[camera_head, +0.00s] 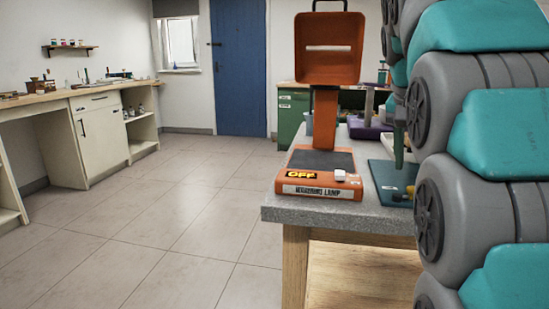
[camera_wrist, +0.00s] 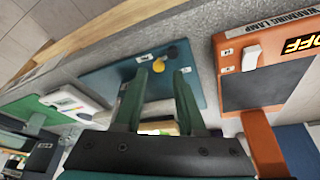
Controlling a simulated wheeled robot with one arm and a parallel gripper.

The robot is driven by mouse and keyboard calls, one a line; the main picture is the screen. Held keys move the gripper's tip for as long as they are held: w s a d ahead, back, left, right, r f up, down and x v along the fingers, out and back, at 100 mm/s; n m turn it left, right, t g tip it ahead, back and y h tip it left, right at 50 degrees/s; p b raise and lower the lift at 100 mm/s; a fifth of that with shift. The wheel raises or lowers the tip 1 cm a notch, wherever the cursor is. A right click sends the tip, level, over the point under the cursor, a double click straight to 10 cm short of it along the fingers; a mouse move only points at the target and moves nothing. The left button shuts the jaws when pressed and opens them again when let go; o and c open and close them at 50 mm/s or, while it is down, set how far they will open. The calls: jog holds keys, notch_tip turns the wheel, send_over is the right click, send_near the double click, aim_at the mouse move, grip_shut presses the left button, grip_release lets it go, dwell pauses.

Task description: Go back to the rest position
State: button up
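My gripper (camera_wrist: 161,72) shows in the wrist view with its two green fingers spread apart. It is open, with nothing clasped at the fingertips. The fingertips are over a blue board (camera_wrist: 102,82) that carries a yellow and black knob (camera_wrist: 158,66); I cannot tell the exact height above it. A small pale thing shows between the fingers near the palm, mostly hidden. In the head view my grey and teal arm fills the right side and hides much of the table there.
An orange warming lamp (camera_head: 330,50) with an OFF sign stands on the grey worktable (camera_head: 290,210), beside the blue board (camera_head: 385,178). A purple-based device (camera_head: 368,130) is behind. A wooden-topped bench (camera_head: 100,92) lines the left wall. The tiled floor (camera_head: 180,215) is clear.

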jog(key=s+a+f+n+g+y, duration=0.1)
jog(key=s+a+f+n, duration=0.2)
jog(key=s+f, duration=0.6)
jog(key=s+a+f+n+g+y, duration=0.1)
jog(key=s+a+f+n+g, duration=0.1)
jog(key=s+a+f, duration=0.4)
jog(key=s+a+f+n+g+y, duration=0.1)
jog(key=s+a+f+n, duration=0.2)
jog(key=s+f, duration=0.9)
notch_tip(320, 180, down, 6)
jog(key=shift+s+a+f+n+g, duration=0.1)
jog(key=shift+s+a+n+g, duration=0.25)
jog(key=shift+a, duration=0.6)
